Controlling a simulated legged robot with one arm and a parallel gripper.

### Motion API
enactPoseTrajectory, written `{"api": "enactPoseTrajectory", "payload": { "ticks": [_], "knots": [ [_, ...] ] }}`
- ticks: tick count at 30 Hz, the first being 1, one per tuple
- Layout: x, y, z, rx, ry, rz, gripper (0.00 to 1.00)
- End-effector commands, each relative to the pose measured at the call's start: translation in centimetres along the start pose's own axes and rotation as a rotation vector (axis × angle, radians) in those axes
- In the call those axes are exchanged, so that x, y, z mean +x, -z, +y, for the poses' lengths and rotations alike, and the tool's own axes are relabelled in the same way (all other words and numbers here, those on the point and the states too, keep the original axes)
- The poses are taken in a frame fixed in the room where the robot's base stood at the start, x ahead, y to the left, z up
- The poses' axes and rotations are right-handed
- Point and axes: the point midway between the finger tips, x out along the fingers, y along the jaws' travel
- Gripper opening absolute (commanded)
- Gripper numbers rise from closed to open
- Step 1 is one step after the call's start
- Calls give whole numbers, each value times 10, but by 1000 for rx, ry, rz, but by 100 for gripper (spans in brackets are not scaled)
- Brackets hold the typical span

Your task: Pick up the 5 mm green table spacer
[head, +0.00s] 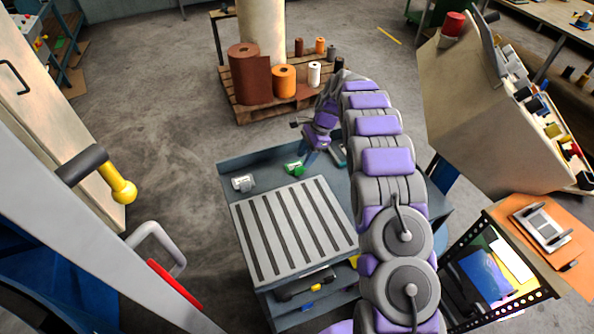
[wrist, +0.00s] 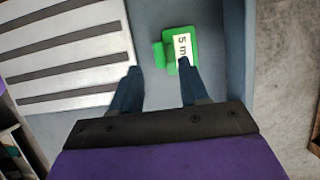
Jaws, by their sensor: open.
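The green table spacer (wrist: 171,43) lies on the blue-grey bench top, with a white label reading "5 m" and the rest cut off by a finger. It also shows as a small green block in the head view (head: 293,168), near the back edge of the bench. My gripper (wrist: 157,80) is open, its two dark fingers pointing toward the spacer. In the wrist view the right fingertip overlaps the spacer's lower edge, and the left fingertip is left of it and lower. I cannot tell whether a finger touches it. In the head view my gripper (head: 312,158) is just right of the spacer.
A slotted light plate (head: 294,232) covers most of the bench (head: 262,166). A white-labelled block (head: 243,183) sits left of the spacer. A pallet with rolls (head: 251,102) stands behind. A tilted beige cabinet (head: 465,95) is at right. Open floor lies left of the bench.

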Motion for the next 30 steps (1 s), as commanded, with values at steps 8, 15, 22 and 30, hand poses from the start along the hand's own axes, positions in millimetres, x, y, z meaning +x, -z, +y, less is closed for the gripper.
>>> {"api": "enactPoseTrajectory", "payload": {
  "ticks": [8,15,22,30],
  "knots": [
    [29,3,0,1,-1,-1,45],
    [53,2,0,2,-1,-2,45],
    [52,1,0,1,0,-1,40],
    [52,1,-1,0,0,-1,14]
  ]
}}
